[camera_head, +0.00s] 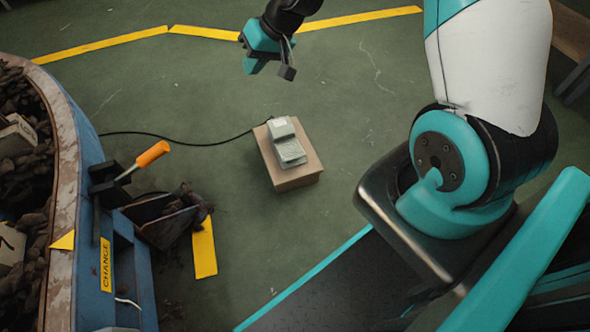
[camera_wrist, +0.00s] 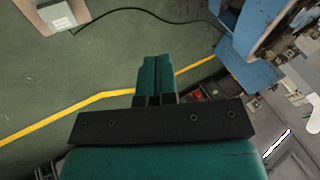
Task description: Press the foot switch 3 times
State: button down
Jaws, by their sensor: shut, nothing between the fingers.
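The foot switch (camera_head: 287,143) is a small grey pedal lying on top of a brown cardboard box (camera_head: 293,177) on the floor. In the wrist view the foot switch (camera_wrist: 56,15) shows only in part at the top left, cut by the frame edge. My gripper (camera_head: 249,69) is in the air in the head view, above and left of the pedal in the picture and apart from it. In the wrist view its teal fingers (camera_wrist: 156,70) are together, with nothing between them.
Yellow lines (camera_head: 205,32) mark the green floor. The floor around the box is mostly free.

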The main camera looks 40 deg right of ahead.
jog(key=w+d+f+m+t+b, duration=0.1)
jog(key=d+f+b, duration=0.3)
jog(key=f, duration=0.7)
jog(key=w+d+f+m+h+b, duration=0.1)
jog(key=d+f+b, duration=0.3)
jog(key=f, duration=0.6)
jog(key=w+d+f+m+t+b, duration=0.1)
jog(key=d+f+b, duration=0.4)
jog(key=f, duration=0.6)
jog(key=m+b, duration=0.1)
jog(key=b, duration=0.1)
jog(key=shift+f+m+t+h+b, duration=0.3)
jog(key=shift+f+m+h+b, duration=0.05)
jog(key=shift+m+h, duration=0.05)
jog(key=shift+d, duration=0.1)
jog(key=b, duration=0.7)
send_over(296, 156)
notch_tip(296, 156, down, 7)
jog(key=shift+w+f, duration=0.15)
jog(key=shift+f, duration=0.65)
jog(key=shift+f, duration=0.1)
jog(key=shift+s+f, duration=0.2)
jog(key=shift+f, duration=0.1)
